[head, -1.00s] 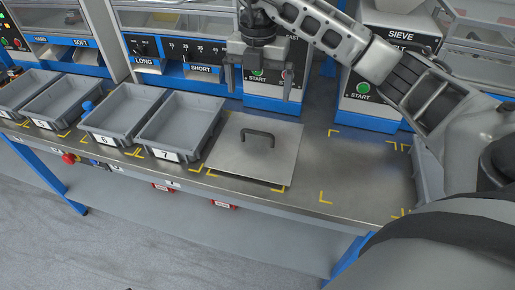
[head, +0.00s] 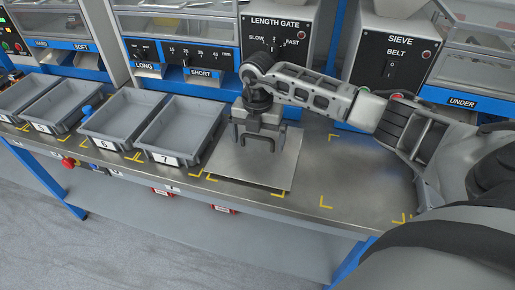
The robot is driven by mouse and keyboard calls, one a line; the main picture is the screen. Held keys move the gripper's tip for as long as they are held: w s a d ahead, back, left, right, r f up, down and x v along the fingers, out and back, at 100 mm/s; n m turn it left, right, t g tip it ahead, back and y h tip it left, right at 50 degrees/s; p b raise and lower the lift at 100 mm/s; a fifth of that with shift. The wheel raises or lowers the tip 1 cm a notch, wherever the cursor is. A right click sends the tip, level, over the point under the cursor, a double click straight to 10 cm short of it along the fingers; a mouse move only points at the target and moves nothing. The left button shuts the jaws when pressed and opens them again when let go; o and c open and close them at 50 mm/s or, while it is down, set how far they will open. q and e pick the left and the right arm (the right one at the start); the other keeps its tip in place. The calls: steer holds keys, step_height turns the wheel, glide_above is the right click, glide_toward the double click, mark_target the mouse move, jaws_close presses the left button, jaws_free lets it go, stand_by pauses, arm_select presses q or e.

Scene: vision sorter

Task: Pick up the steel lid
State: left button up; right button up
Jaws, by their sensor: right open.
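The steel lid (head: 230,167) is a flat square plate with a dark arched handle (head: 257,141). It lies on the workbench, right of the grey bin numbered 7. My right gripper (head: 257,146) points down over the middle of the lid. Its jaws are open, with the fingers around the handle or just above it; I cannot tell whether they touch it. The gripper body and fingers partly hide the handle and the back of the lid. My left gripper is not in view.
Bin 7 (head: 212,117) stands close to the lid's left side, with bin 6 (head: 93,129) beside it and more bins further left. Machine fronts line the back, including the sieve (head: 392,68). Bare bench with yellow corner marks (head: 325,203) lies to the right.

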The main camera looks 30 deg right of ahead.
steer(key=shift+f, duration=0.35)
steer(key=shift+r, duration=0.1)
steer(key=c, duration=1.1)
steer(key=shift+o, duration=0.2)
